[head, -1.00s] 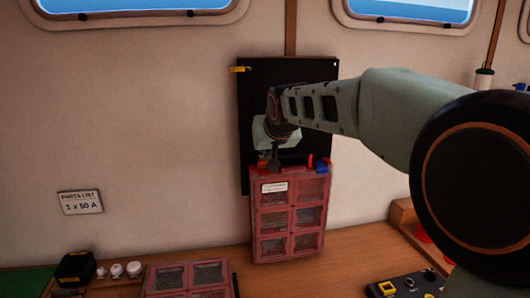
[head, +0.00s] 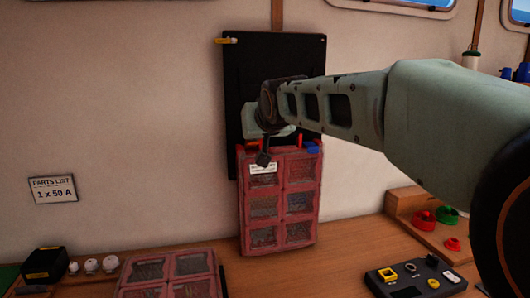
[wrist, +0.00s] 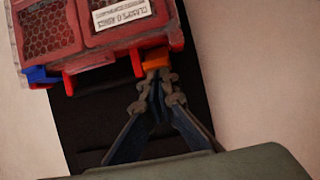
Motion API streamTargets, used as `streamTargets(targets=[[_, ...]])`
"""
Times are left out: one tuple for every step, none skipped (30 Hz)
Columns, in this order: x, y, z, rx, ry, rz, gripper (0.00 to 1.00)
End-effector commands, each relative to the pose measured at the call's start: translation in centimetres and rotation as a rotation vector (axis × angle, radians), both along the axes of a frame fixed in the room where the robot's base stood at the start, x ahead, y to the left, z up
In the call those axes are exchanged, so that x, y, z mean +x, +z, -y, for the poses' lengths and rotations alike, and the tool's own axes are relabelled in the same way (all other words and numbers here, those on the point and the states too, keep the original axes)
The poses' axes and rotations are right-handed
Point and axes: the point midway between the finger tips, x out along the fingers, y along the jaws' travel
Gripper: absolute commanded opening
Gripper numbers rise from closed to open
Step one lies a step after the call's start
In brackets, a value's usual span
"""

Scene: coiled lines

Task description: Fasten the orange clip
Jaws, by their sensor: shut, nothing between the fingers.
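The orange clip (wrist: 155,60) shows in the wrist view at the edge of a red compartment box (wrist: 125,42). The tips of my gripper (wrist: 160,78) lie right at the clip and partly cover it; I cannot tell whether they touch. My fingers are together with nothing between them. In the head view my gripper (head: 263,158) is in front of the top edge of the upright red box (head: 244,220), near its white label. The clip is not clear there. I cannot tell whether it is fastened.
A red clip (wrist: 68,84) and a blue clip (wrist: 40,75) sit along the same edge. The box stands before a black wall panel (head: 275,62). Another red box (head: 168,290) lies on the wooden bench. A control box (head: 415,280) is at the right.

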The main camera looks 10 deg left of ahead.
Motion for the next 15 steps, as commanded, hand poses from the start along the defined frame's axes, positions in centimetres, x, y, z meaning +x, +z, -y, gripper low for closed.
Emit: streamTargets(targets=[[-0.1, -1.1, 0.1, 0.010, -0.001, 0.021, 0.00], [-0.2, -1.2, 0.1, 0.015, -0.001, 0.032, 0.00], [-0.3, -1.3, 0.2, 0.022, -0.001, 0.046, 0.00], [-0.3, -1.4, 0.2, 0.027, -0.001, 0.058, 0.00], [-0.4, -1.4, 0.2, 0.034, -0.001, 0.070, 0.00], [-0.4, -1.5, 0.3, 0.042, -0.001, 0.085, 0.00], [-0.5, -1.6, 0.3, 0.047, -0.001, 0.096, 0.00], [-0.5, -1.7, 0.3, 0.053, -0.001, 0.108, 0.00], [-0.6, -1.7, 0.3, 0.060, -0.001, 0.123, 0.00], [-0.6, -1.8, 0.4, 0.064, -0.001, 0.134, 0.00], [-0.7, -1.8, 0.4, 0.071, -0.001, 0.147, 0.00], [-0.8, -1.9, 0.4, 0.077, 0.000, 0.162, 0.00], [-0.8, -2.0, 0.4, 0.083, -0.001, 0.173, 0.00], [-0.8, -2.1, 0.4, 0.089, 0.000, 0.185, 0.00], [-0.9, -2.2, 0.5, 0.096, 0.000, 0.199, 0.00]])
